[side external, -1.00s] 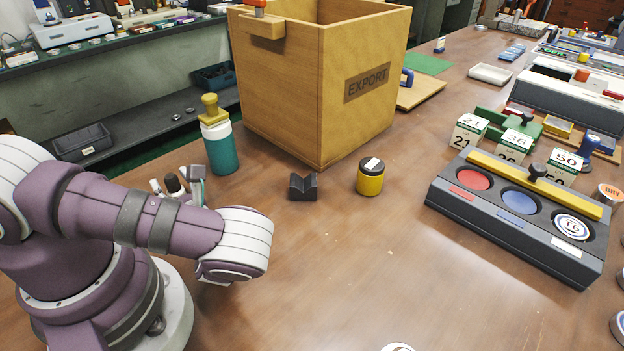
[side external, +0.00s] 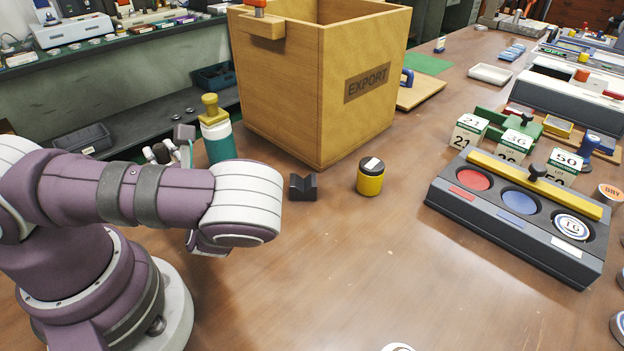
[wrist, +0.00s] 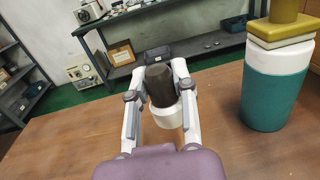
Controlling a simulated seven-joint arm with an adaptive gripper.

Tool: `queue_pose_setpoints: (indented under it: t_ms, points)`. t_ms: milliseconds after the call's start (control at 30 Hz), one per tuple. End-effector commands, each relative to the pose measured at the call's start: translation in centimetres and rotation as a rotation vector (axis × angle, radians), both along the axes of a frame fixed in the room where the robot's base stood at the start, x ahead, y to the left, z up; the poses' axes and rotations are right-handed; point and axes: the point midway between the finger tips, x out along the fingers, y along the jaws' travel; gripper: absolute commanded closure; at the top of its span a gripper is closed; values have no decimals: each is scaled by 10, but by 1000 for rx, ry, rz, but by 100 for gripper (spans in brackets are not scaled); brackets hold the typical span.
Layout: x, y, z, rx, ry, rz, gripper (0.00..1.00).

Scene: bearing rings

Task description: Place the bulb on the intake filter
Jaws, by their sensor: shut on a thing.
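My gripper (wrist: 159,78) is shut on a dark brown, rounded piece with a white lower collar, which I take to be the bulb (wrist: 160,90). It is held roughly upright between the two fingers, above the table. In the side view the bulb (side external: 161,153) shows small behind my arm, left of a teal bottle-like body. That teal body (side external: 220,146) has a white shoulder and a yellow knobbed piece (side external: 210,107) on top; it also stands at the right of the wrist view (wrist: 272,92). I cannot tell which thing is the intake filter.
A dark V-block (side external: 303,187) and a yellow jar with a black lid (side external: 370,178) stand on the table. A large EXPORT crate (side external: 285,95) stands behind them. A grey tray with round wells (side external: 480,210) is at the right.

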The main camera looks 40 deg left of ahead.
Motion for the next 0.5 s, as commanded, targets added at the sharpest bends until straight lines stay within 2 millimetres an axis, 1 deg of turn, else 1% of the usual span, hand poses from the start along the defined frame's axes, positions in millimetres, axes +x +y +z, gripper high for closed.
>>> queue_pose_setpoints:
  t_ms: [33, 100, 167, 267, 367, 400, 467, 500]
  points:
    - [-1, 0, 11, -1, -4, 3, 100]
    - [0, 0, 22, -1, -3, 1, 100]
    - [1, -1, 29, -1, -2, -6, 100]
    - [15, -9, 35, -8, 0, -71, 100]
    - [42, -28, 39, -18, 1, -209, 100]
    - [55, -38, 41, -22, 1, -276, 100]
    - [73, -56, 46, -28, 2, -377, 100]
    - [84, -68, 50, -31, 3, -442, 100]
